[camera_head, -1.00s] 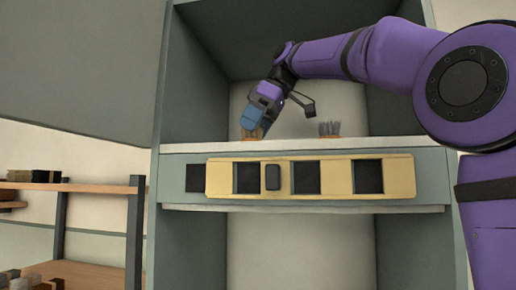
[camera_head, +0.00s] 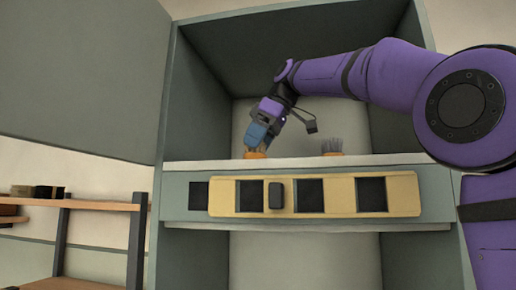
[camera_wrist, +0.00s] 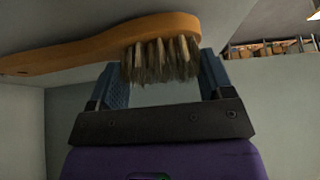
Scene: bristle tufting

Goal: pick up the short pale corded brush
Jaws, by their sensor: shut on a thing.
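My gripper (camera_head: 257,147) points down at the left part of the white shelf ledge, inside the grey-green cabinet. Its blue fingers are shut on a brush (camera_wrist: 160,58), one finger on each side of the bristles. In the wrist view this brush has an orange-brown wooden back with a long handle reaching left and brownish-grey bristles. No cord shows on it. In the head view only a bit of its orange wood (camera_head: 255,155) shows, at the ledge. I cannot tell whether it still touches the ledge. A second brush (camera_head: 332,147), with grey upright bristles and an orange base, stands to the right.
The white ledge (camera_head: 390,159) is clear between and beside the brushes. Below it is a cream panel (camera_head: 334,195) with dark square openings and a dark block. Cabinet walls rise on both sides. A wooden rack (camera_head: 100,205) with small boxes stands at left.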

